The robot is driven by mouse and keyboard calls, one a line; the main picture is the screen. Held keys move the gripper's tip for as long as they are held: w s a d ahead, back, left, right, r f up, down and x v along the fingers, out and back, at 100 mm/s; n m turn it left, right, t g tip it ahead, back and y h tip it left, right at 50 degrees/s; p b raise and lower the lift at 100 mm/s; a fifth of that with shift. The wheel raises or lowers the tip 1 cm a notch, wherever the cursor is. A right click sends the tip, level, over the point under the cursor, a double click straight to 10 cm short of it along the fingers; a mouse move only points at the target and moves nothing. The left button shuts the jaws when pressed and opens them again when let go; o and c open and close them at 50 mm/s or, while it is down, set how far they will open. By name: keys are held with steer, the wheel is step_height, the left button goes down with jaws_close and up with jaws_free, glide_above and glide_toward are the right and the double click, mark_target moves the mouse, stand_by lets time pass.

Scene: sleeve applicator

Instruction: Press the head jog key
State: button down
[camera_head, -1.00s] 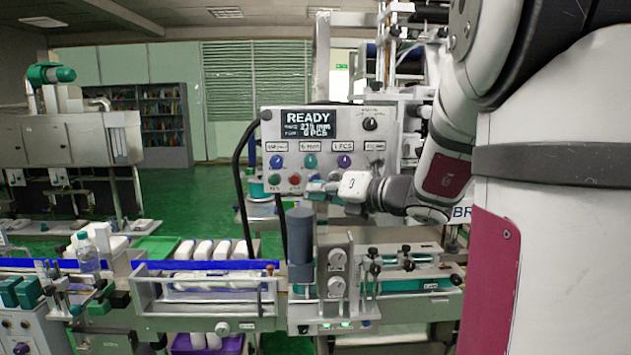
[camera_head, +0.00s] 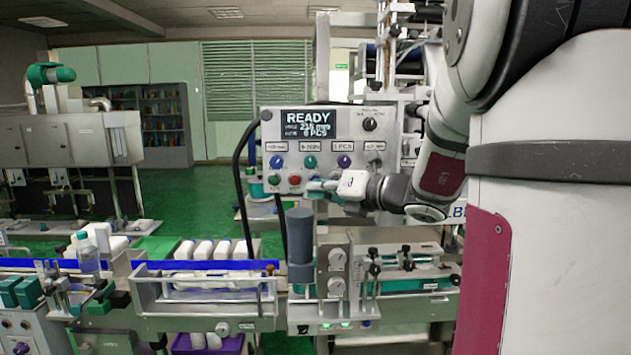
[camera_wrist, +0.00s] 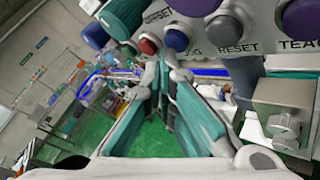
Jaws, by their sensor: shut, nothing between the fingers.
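The control panel (camera_head: 262,150) faces me in the head view, with its display reading READY. My gripper (camera_head: 312,186) is shut and empty in front of the panel's lower right part, just right of the red button (camera_head: 295,180). In the wrist view, a blue button (camera_wrist: 176,40) sits right of the red button (camera_wrist: 148,46), above a partly hidden label ending in "OG". My fingertips (camera_wrist: 163,65) are just below these two buttons in the picture. I cannot tell whether they touch the panel. In the head view my gripper covers the blue button.
A grey button (camera_wrist: 227,30) labelled RESET and a purple button (camera_wrist: 300,18) are further right. Large knobs, including a green one (camera_head: 310,161), stick out above the row. A grey cylinder (camera_head: 300,236) stands below the panel, over the conveyor.

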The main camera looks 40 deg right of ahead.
steer(key=shift+w+d, duration=0.25)
steer(key=shift+w, duration=0.1)
stand_by(0.7)
stand_by(0.4)
steer(key=shift+s+a, duration=0.5)
steer(key=shift+s, duration=0.2)
steer(key=s+a, duration=0.1)
steer(key=s+a+p, duration=0.1)
steer(key=s, duration=0.2)
steer(key=shift+s+a+p, duration=0.1)
steer(key=shift+a+p, duration=0.2)
steer(key=shift+a, duration=0.1)
stand_by(0.6)
